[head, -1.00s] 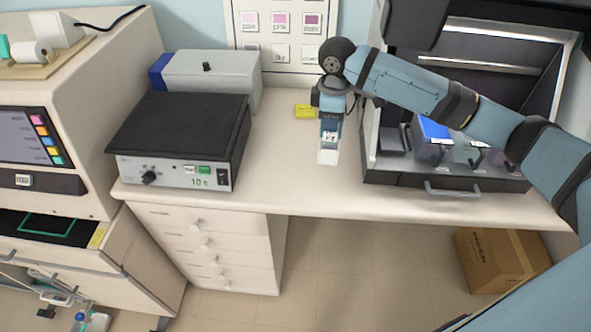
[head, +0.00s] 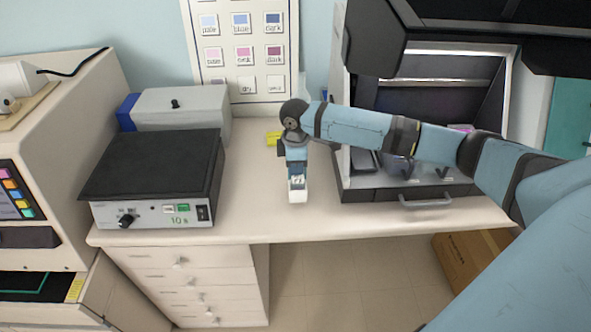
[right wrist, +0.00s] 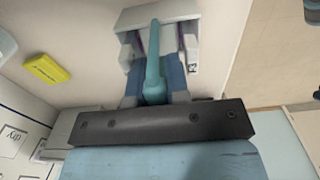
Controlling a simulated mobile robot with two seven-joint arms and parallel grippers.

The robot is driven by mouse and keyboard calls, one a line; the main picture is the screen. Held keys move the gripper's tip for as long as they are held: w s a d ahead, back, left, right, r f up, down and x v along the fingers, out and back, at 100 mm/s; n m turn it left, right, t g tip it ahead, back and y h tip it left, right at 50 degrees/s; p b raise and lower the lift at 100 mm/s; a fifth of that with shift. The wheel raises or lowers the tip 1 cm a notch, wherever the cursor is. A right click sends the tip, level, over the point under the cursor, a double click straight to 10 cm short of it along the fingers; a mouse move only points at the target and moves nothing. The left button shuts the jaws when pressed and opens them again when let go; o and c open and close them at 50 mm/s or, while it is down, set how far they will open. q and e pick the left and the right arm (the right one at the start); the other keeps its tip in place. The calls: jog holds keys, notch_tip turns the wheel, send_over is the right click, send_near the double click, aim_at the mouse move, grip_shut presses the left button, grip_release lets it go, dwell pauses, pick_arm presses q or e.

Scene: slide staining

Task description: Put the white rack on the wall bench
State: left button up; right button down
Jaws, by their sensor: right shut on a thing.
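The white rack (head: 298,193) is a small pale holder with a blue-green handle. My right gripper (head: 297,168) is shut on it and holds it upright over the wall bench (head: 250,205), near the front edge. I cannot tell whether the rack's base touches the bench top. In the right wrist view the rack (right wrist: 128,20) lies beyond the fingers, and the right gripper (right wrist: 155,90) is closed around the upright blue-green handle (right wrist: 153,60). My left gripper is not in view.
A black-topped hotplate device (head: 150,165) stands left on the bench, with a grey box (head: 185,108) behind it. A yellow block (head: 273,138) lies behind the rack. An open-front hood (head: 420,195) stands to the right. Bench around the rack is clear.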

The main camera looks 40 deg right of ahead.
jog(key=shift+f, duration=0.95)
jog(key=c, duration=1.1)
grip_release()
jog(key=shift+f, duration=0.15)
notch_tip(320, 180, up, 8)
jog(key=shift+f+b, duration=0.1)
jog(key=shift+b, duration=0.3)
